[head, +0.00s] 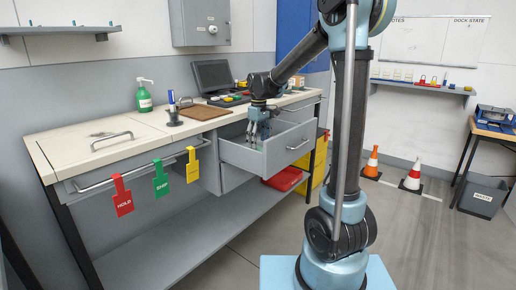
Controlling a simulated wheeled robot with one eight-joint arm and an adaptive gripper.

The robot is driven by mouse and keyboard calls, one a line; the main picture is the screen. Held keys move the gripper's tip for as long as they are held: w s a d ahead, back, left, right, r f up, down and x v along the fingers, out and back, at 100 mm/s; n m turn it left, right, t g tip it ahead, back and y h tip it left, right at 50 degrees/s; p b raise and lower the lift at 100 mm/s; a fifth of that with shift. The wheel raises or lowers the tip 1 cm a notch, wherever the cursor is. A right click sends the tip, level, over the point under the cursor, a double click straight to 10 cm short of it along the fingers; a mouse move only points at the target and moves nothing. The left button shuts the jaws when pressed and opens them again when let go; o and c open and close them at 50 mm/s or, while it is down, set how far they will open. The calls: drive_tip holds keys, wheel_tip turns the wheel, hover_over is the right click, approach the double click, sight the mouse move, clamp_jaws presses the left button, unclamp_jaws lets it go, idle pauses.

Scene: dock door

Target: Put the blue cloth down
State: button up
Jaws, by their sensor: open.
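My gripper (256,136) points down at the pulled-out grey drawer (292,146), its fingertips at or just inside the drawer's near side. It is open, and I see no cloth between its fingers. I cannot make out the blue cloth anywhere in view. The drawer's floor is mostly hidden by its front and side walls and by my gripper, so I cannot tell what lies inside.
The bench top (110,140) holds a green bottle (144,98), a brown board (205,112) and a dark monitor (213,75). Red, green and yellow tags hang from the front rail. Two cones (412,177) stand at the right. Floor before the bench is clear.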

sight(259, 149)
wheel_tip(259, 149, up, 9)
drive_tip(key=shift+f, duration=0.15)
idle(0.4)
